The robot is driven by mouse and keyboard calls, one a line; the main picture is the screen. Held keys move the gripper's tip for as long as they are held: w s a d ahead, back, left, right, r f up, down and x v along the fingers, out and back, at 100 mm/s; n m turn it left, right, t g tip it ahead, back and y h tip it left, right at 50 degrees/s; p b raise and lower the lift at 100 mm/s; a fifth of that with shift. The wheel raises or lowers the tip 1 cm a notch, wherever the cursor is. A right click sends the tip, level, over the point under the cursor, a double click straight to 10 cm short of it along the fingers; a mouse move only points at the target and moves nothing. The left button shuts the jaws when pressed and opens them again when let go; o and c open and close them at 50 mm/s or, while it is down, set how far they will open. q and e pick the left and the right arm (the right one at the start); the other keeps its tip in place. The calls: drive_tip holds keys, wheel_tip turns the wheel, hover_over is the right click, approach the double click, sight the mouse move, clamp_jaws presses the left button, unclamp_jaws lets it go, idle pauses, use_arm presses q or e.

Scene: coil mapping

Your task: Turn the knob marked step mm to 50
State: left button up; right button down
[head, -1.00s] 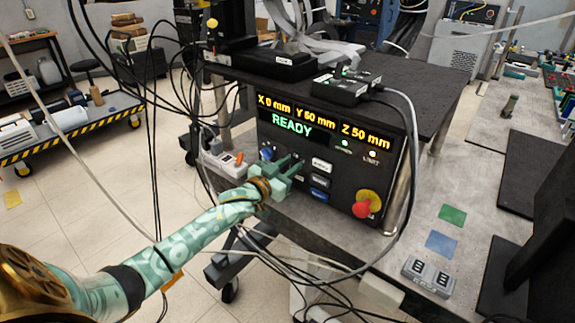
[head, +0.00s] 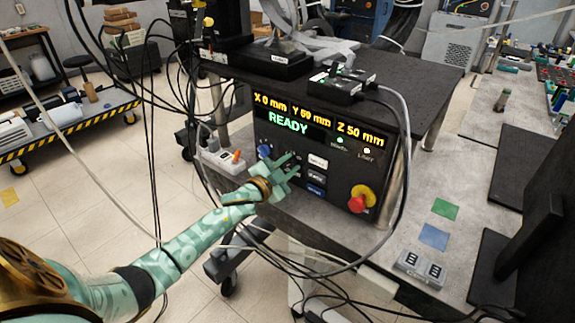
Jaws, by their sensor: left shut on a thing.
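The knob's marking and pointer cannot be read. A blue knob (head: 265,151) shows just left of the fingers. My right gripper is not in view.
Several small buttons (head: 317,177) sit right of the gripper. A red emergency stop button (head: 357,203) on a yellow base is further right. A grey cable (head: 407,150) hangs beside the box. Coloured squares (head: 434,236) lie on the bench.

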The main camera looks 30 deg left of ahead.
use_arm(q)
drive_tip(key=shift+f, duration=0.1)
idle(0.4)
drive_tip(key=o, duration=0.7)
drive_tip(key=shift+c, duration=0.2)
drive_tip(key=shift+s, duration=0.3)
drive_tip(key=s+a+p, duration=0.1)
drive_tip(key=s+p, duration=0.2)
drive_tip(key=s, duration=1.2)
drive_tip(key=shift+s+p, duration=0.35)
drive_tip(key=shift+a, duration=0.15)
